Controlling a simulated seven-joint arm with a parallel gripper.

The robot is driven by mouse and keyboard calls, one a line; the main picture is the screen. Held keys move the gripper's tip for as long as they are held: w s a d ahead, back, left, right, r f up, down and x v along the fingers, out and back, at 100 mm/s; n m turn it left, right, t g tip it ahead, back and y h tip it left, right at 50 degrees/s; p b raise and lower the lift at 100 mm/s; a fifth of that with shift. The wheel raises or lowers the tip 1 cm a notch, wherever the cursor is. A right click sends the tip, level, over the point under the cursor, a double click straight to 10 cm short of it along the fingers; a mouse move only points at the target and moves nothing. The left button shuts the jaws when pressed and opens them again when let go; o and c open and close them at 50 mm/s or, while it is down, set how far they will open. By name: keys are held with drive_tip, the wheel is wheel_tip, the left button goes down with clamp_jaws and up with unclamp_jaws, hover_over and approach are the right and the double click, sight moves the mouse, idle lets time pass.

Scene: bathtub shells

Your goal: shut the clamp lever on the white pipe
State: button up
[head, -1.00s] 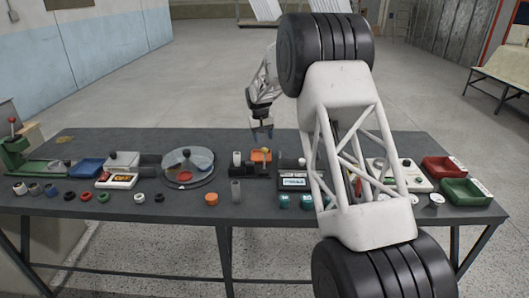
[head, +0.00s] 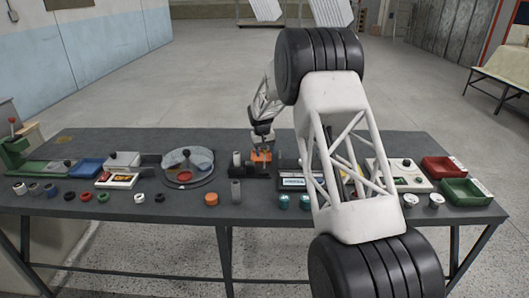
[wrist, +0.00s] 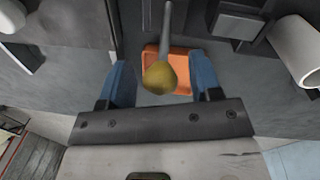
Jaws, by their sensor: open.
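The clamp shows as an orange block (head: 261,156) on a black base (head: 249,171) near the middle of the bench. The orange block also shows in the wrist view (wrist: 181,58). The lever is a grey rod with a yellow ball knob (wrist: 160,77). A white pipe (head: 237,158) stands upright just left of the orange block; a white cylinder (wrist: 297,50), likely this pipe, is at the right of the wrist view. My gripper (wrist: 163,82) is open, its blue fingers on either side of the knob with gaps. In the head view my gripper (head: 262,141) hides the knob.
A grey cylinder (head: 235,191) stands in front of the base. A round dish (head: 188,181) lies to the left and a boxed device with a display (head: 297,183) to the right. An orange cap (head: 211,198) sits near the front edge. My arm hides part of the right side.

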drive_tip(key=shift+f, duration=0.15)
clamp_jaws()
idle(0.4)
